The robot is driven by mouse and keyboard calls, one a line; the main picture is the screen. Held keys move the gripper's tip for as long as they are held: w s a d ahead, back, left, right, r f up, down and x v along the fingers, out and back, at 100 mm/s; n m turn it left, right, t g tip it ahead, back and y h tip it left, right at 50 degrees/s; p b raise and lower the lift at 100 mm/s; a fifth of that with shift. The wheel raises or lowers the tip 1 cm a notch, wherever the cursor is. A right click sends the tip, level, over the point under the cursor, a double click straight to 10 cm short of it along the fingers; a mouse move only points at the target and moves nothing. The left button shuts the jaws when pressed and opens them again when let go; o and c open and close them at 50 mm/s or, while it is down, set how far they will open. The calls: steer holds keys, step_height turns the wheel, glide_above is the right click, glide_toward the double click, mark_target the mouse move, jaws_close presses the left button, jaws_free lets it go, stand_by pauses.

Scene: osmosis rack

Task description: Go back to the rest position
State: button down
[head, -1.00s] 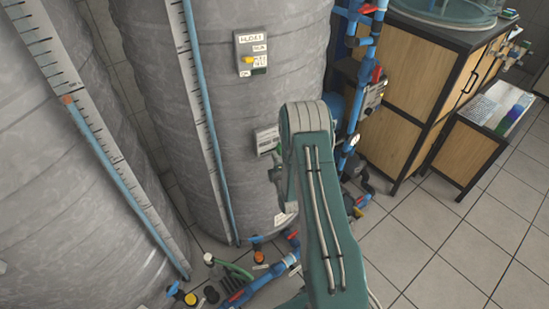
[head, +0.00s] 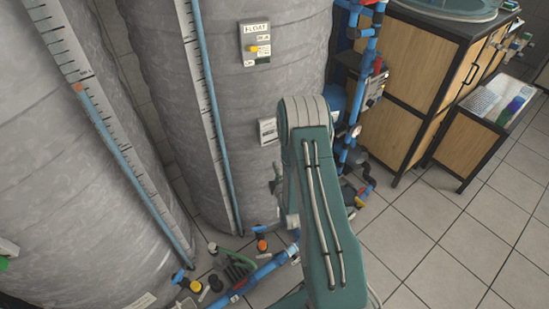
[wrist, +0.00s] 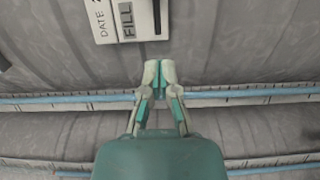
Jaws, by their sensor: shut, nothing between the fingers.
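My gripper shows in the wrist view (wrist: 159,75), with its pale fingertips together and nothing between them. It points at the grey tank (wrist: 220,40), whose wall fills much of that view; the distance to the wall is hard to tell. In the head view my green arm stands raised and folded at the middle right, in front of the ribbed grey tank (head: 160,110). The arm hides most of my gripper there.
A float switch box (head: 255,44) is on the tank wall. Blue pipes with red valves (head: 376,30) run behind the arm. Wooden cabinets (head: 405,85) stand at right. More pipes (head: 262,272) lie low in front. Tiled floor (head: 440,215) at right is clear.

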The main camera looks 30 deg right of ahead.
steer(key=a+r+m+g+y, duration=0.1)
steer(key=a+r+m+g, duration=0.25)
steer(key=r, duration=0.65)
steer(key=a+r+m+g+y, duration=0.15)
steer(key=a+r+m, duration=0.25)
steer(key=r, duration=0.7)
steer(key=s+a+r+m+g, duration=0.2)
steer(key=s+r, duration=0.1)
steer(key=s, duration=0.6)
steer(key=s+a+r+m+g+y, duration=0.1)
steer(key=s+a+r+m+g, duration=0.1)
steer(key=s, duration=0.7)
steer(key=s+a+r+m+g, duration=0.3)
steer(key=s+r, duration=0.3)
steer(key=s, duration=0.4)
steer(key=shift+a+r+m, duration=0.25)
steer(key=shift+a+m, duration=0.3)
steer(key=shift+a, duration=0.2)
steer(key=shift+d, duration=0.15)
